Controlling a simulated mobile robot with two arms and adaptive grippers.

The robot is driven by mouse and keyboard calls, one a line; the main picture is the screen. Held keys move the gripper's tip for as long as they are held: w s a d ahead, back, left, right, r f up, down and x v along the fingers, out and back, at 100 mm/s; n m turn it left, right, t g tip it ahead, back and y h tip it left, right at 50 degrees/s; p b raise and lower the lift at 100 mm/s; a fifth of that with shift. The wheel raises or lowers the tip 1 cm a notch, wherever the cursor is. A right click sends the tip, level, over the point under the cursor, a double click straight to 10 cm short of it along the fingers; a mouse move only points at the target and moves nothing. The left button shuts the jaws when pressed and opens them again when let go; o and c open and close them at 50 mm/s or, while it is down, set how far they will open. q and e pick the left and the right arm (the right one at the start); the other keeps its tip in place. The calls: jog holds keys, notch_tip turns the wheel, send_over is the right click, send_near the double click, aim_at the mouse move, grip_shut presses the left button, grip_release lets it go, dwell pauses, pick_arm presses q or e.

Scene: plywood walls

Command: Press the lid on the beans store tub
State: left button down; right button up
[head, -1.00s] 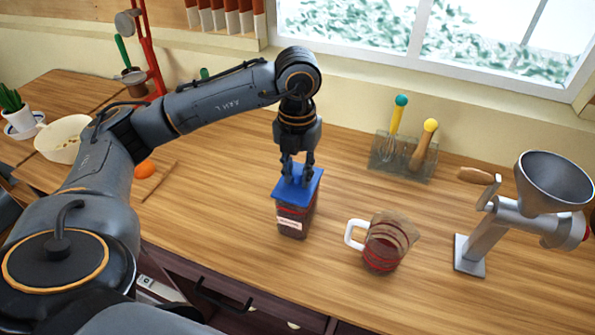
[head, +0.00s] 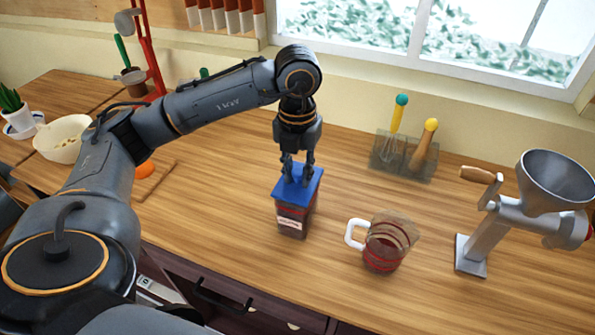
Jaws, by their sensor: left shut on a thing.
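The beans store tub (head: 292,220) stands upright on the wooden counter near the middle of the head view. It is a dark, see-through square tub with a pale label on its front. The blue lid (head: 309,187) lies over the top of the tub. I cannot tell whether it is pressed fully down. My left gripper (head: 297,177) points straight down from above with its fingers at the lid's top, shut on the lid. Whatever part of the lid is between the fingertips is hidden. My right gripper is not in view.
A measuring jug (head: 385,246) with red bands stands right of the tub. A metal grinder (head: 486,232) stands farther right. A utensil holder (head: 404,165) is behind, near the wall. A pale bowl (head: 62,140) and an orange (head: 144,169) are at left. Bare counter lies around the tub.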

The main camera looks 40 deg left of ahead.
pick_arm(q)
jog(key=c, duration=0.6)
grip_release()
jog(key=shift+r+p, duration=2.7)
jog(key=shift+r, duration=1.35)
jog(key=shift+c, duration=0.3)
grip_shut()
